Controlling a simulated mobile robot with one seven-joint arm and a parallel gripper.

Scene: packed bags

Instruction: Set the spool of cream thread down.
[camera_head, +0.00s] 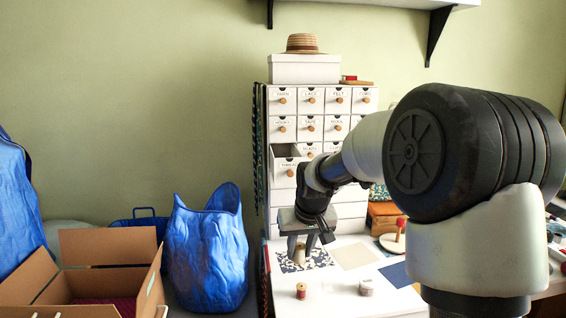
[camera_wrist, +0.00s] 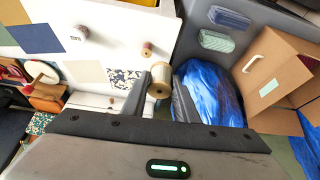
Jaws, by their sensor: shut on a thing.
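The spool of cream thread (camera_wrist: 160,80) is between the two fingers of my gripper (camera_wrist: 160,100) in the wrist view. In the head view my gripper (camera_head: 306,240) points down over the left part of the white table, with the spool (camera_head: 300,254) between its fingers. The spool shows in front of a blue-and-cream patterned cloth square (camera_head: 318,259). I cannot tell whether its base touches the cloth or hangs just above it. The white table (camera_head: 335,292) also shows in the wrist view (camera_wrist: 115,50).
A reddish-brown spool (camera_head: 301,290) and a small labelled roll (camera_head: 366,287) stand near the front. Cream (camera_head: 355,255) and navy (camera_head: 399,274) squares lie to the right. A drawer cabinet (camera_head: 311,128) with one drawer pulled out stands behind. A blue bag (camera_head: 205,255) and carton (camera_head: 107,245) are left.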

